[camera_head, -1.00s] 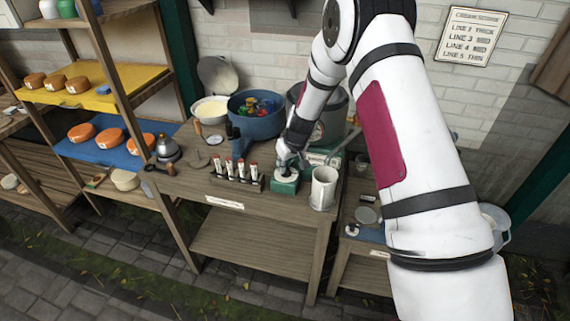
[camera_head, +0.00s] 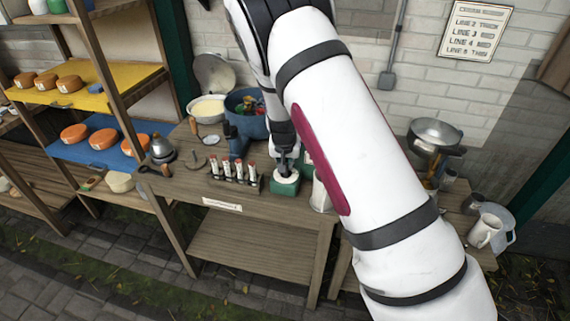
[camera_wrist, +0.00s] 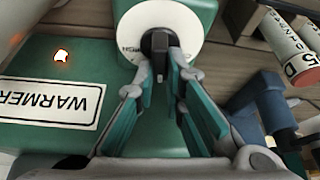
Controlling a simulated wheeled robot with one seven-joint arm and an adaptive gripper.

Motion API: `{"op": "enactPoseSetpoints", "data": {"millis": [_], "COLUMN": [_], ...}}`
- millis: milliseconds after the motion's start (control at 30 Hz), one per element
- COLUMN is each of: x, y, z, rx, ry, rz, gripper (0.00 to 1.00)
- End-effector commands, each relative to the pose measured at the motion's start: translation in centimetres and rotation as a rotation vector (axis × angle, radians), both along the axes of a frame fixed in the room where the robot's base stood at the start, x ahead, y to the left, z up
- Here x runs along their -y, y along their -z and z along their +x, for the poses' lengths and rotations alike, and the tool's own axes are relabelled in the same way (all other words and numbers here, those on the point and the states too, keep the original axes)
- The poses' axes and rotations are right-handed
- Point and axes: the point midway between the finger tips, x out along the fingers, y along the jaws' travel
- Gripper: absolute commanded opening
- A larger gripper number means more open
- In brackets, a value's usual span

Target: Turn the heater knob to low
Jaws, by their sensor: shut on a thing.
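The green heater (camera_head: 286,188) stands on the wooden bench in the head view. In the wrist view its green body (camera_wrist: 30,75) carries a "WARMER" label (camera_wrist: 52,102), upside down, and a small glowing light (camera_wrist: 61,57). The white dial (camera_wrist: 185,22) has a black knob (camera_wrist: 156,48) at its middle. My gripper (camera_wrist: 160,70) is shut on this knob, one finger on each side. In the head view my gripper (camera_head: 285,160) points down onto the heater's top. The dial's lettering is mostly hidden, so the knob's setting cannot be read.
A rack of white-labelled tubes (camera_head: 235,177) stands just left of the heater. A pale mug (camera_head: 321,193) is close on its right, partly behind my arm. A blue tub (camera_head: 247,124) is behind. A metal pot (camera_head: 436,134) stands at the right.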

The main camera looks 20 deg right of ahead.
Motion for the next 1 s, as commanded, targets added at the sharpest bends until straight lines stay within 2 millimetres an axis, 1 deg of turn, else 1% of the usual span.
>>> {"op": "enactPoseSetpoints", "data": {"millis": [300, 833, 867, 900, 933, 1000], "x": [0.04, 0.12, 0.12, 0.12, 0.11, 0.10], "y": [0.10, 0.08, 0.08, 0.09, 0.08, 0.07], "z": [-0.07, -0.14, -0.14, -0.14, -0.13, -0.11], "rx": [-0.002, -0.003, -0.003, -0.003, -0.003, -0.003], "ry": [0.121, 0.144, 0.144, 0.144, 0.144, 0.143], "rz": [0.000, 0.000, 0.000, 0.000, 0.000, 0.000], "gripper": [0.00, 0.00, 0.17, 0.27, 0.31, 0.31]}}
